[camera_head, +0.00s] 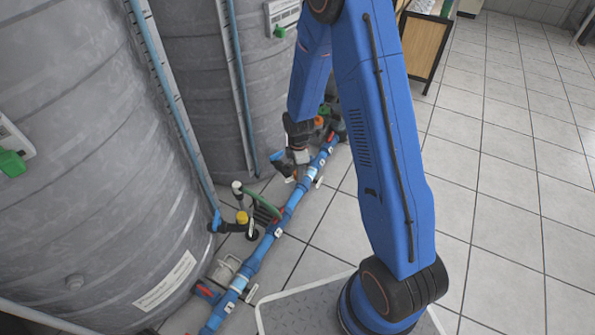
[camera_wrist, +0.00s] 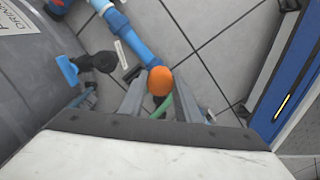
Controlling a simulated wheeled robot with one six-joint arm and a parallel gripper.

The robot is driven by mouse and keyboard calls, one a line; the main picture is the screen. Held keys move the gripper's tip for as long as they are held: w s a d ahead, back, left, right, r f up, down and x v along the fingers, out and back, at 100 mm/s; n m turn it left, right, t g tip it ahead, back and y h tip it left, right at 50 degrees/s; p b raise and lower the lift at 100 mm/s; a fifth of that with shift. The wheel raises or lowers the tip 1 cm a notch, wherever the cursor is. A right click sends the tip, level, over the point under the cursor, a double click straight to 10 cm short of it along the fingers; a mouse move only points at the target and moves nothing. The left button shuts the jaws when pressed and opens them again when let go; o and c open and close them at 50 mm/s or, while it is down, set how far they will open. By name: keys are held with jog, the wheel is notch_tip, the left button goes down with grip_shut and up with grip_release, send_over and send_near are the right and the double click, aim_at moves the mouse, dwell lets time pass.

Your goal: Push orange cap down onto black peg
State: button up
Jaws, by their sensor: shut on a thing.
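The orange cap (camera_wrist: 160,81) shows in the wrist view as a rounded top at the fingertips of my gripper (camera_wrist: 160,92). The fingers stand on both sides of it and are shut on it. A dark piece (camera_wrist: 158,101) shows just below the cap, beside a green hose; I cannot tell whether it is the black peg or whether the cap touches it. In the head view my gripper (camera_head: 297,168) is low beside the blue pipe, and the cap between its fingers is not clear there.
A blue pipe (camera_head: 292,203) runs along the tiled floor beside large grey tanks (camera_head: 100,150). A black fitting with a blue handle (camera_wrist: 68,70) stands left of my gripper. A yellow cap (camera_head: 242,217) and valves are nearer. Open floor (camera_head: 510,180) lies to the right.

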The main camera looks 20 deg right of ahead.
jog(key=shift+d+f+m, duration=0.25)
jog(key=shift+f+m, duration=0.55)
jog(key=w+d+f+m, duration=0.1)
jog(key=d+f+m, duration=0.1)
jog(key=f+m, duration=0.6)
jog(key=w+d+f+m, duration=0.2)
jog(key=d+f+m, duration=0.1)
jog(key=f+m, duration=0.5)
jog(key=shift+w+d+f, duration=0.15)
jog(key=shift+d+f, duration=0.2)
jog(key=shift+f, duration=0.3)
